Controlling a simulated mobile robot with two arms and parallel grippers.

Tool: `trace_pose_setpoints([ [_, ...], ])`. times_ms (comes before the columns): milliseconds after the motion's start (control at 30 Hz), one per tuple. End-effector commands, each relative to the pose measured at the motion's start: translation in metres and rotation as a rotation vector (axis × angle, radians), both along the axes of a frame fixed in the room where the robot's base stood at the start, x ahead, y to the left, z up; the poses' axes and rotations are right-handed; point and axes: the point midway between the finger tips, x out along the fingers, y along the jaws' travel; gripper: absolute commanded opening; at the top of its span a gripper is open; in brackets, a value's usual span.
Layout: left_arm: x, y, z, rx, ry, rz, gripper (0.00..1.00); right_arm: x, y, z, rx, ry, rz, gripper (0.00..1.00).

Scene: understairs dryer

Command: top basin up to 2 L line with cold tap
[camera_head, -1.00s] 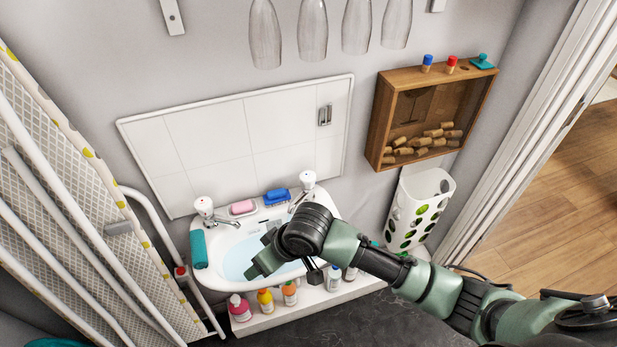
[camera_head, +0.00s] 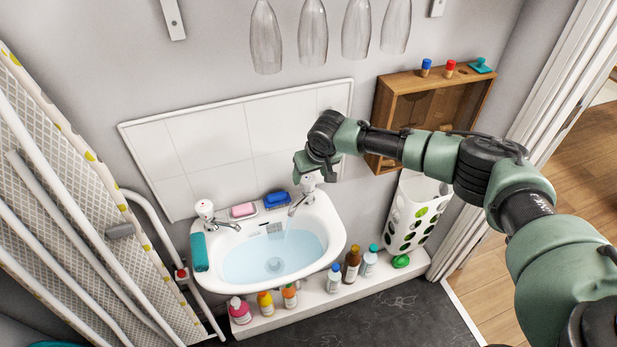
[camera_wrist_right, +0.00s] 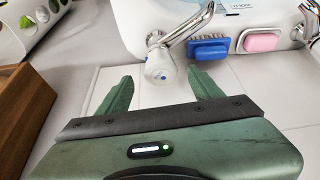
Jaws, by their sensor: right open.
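The white basin (camera_head: 335,240) holds clear, bluish water (camera_head: 262,262). A small printed marking (camera_head: 272,228) shows on its back inner wall, too small to read against the water level. The cold tap (camera_head: 296,205), at the basin's back right, has a white knob that also shows in the wrist view (camera_wrist_right: 160,64). A faint stream seems to fall from its spout. My right gripper (camera_head: 314,172) is open over this knob. In the wrist view the open fingers (camera_wrist_right: 160,88) stand either side of the knob, apart from it. My left gripper is out of view.
The other tap (camera_head: 205,208) stands at the basin's back left. A pink soap (camera_head: 243,210) and a blue brush (camera_head: 276,199) lie between the taps. Several bottles (camera_head: 352,262) line the ledge in front. A wooden box (camera_head: 385,105) and a white holed bin (camera_head: 415,210) are at right.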

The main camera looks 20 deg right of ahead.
Motion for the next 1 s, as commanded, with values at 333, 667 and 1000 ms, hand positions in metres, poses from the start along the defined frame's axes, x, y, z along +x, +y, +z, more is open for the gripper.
trace_pose_setpoints([
  [333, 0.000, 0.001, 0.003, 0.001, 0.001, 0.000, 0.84, 0.013, 0.002, -0.033, -0.002, 0.000, 0.001, 0.66],
  [667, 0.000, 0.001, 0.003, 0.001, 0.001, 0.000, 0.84, 0.014, 0.002, -0.035, -0.001, -0.001, 0.002, 0.57],
  [1000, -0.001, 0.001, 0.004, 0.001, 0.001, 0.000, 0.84, 0.014, 0.002, -0.034, -0.001, -0.001, -0.003, 0.04],
])
